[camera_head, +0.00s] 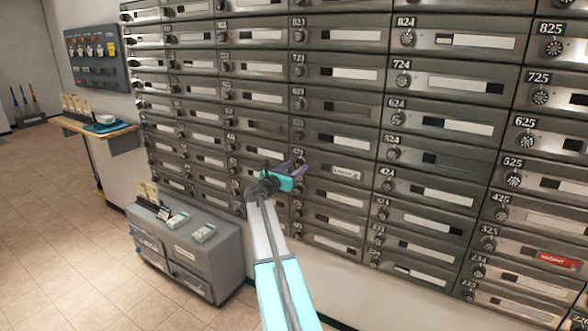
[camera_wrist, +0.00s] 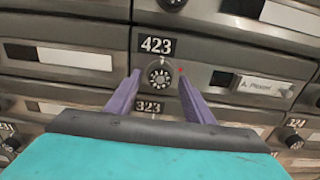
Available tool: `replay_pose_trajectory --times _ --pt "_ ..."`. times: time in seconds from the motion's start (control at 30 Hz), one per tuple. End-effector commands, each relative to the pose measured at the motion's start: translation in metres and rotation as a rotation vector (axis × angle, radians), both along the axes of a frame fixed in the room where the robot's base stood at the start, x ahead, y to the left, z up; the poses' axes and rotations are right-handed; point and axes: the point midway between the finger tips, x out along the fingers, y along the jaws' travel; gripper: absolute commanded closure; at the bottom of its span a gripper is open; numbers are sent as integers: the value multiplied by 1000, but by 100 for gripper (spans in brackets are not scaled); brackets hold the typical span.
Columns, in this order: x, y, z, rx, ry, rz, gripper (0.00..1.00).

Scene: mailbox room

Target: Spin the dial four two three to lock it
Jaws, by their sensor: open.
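The dial under the label 423 (camera_wrist: 159,74) is a round dark knob with a pale face, in the middle of the wrist view. Its mailbox door (camera_wrist: 222,78) has a dark window and a name card to the right of the dial. My gripper (camera_wrist: 158,82) is open, with one purple finger on each side of the dial; I cannot tell whether they touch it. In the head view my gripper (camera_head: 297,167) is at the mailbox wall, and it hides the 423 dial there. The name card (camera_head: 345,172) of that box shows just right of my gripper.
Rows of similar mailboxes surround this one, with dial 424 (camera_head: 387,186) to the right. The label 323 (camera_wrist: 149,106) is just below. A grey cabinet (camera_head: 200,245) stands at the lower left, and a wooden shelf (camera_head: 95,128) is on the left.

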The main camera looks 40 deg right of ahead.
Motion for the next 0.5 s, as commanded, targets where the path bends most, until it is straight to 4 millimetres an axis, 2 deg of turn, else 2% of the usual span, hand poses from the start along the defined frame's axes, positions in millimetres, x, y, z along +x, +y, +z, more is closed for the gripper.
replay_pose_trajectory --times 0.33,0.5 --pt "0 -2 0 0 0 0 54" --pt "0 -2 0 0 0 0 83"
